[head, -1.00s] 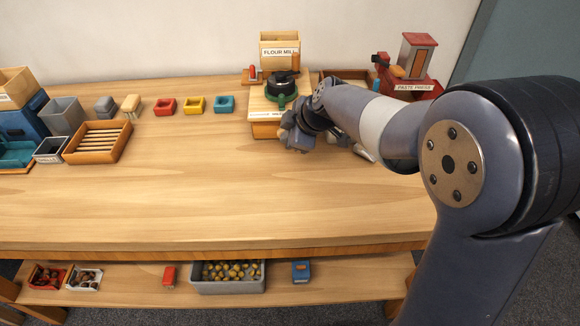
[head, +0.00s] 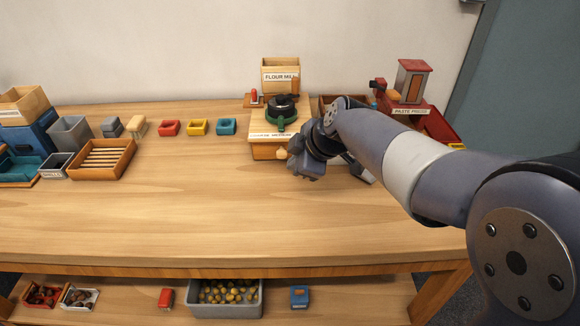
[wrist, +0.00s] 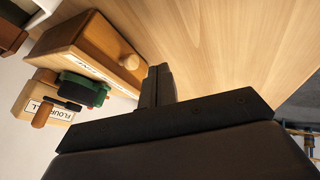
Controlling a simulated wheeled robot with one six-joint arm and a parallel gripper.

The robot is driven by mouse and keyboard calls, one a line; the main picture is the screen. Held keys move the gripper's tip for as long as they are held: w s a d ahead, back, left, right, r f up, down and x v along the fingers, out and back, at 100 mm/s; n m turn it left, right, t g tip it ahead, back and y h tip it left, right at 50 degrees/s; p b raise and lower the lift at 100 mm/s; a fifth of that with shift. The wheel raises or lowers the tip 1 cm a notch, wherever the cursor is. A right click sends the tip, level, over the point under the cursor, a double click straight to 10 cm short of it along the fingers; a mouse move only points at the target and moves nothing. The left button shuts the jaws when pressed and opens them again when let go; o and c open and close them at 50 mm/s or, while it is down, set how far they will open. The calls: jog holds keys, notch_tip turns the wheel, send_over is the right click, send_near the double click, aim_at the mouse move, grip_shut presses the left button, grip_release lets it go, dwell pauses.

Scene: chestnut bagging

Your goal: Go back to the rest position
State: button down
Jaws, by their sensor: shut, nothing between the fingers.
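My gripper is at the end of my arm on the right of the head view, in front of the wooden drawer box (head: 266,151) at the back of the table. In the wrist view the dark fingers of my gripper (wrist: 158,84) are together with nothing between them. The wooden drawer box with its round knob also shows in the wrist view (wrist: 95,45), close beside the fingers. In the head view the fingertips are hidden behind the wrist.
The flour mill (head: 280,76) and the paste press (head: 411,85) stand at the back. Red, yellow and teal moulds (head: 198,127) and a slatted wooden tray (head: 100,174) are on the left. The table's front middle is clear. A grey bin (head: 226,310) sits on the lower shelf.

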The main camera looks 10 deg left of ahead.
jog(key=v, duration=0.5)
jog(key=shift+s+d+r, duration=0.15)
jog(key=shift+s+r, duration=0.05)
jog(key=shift+r, duration=0.1)
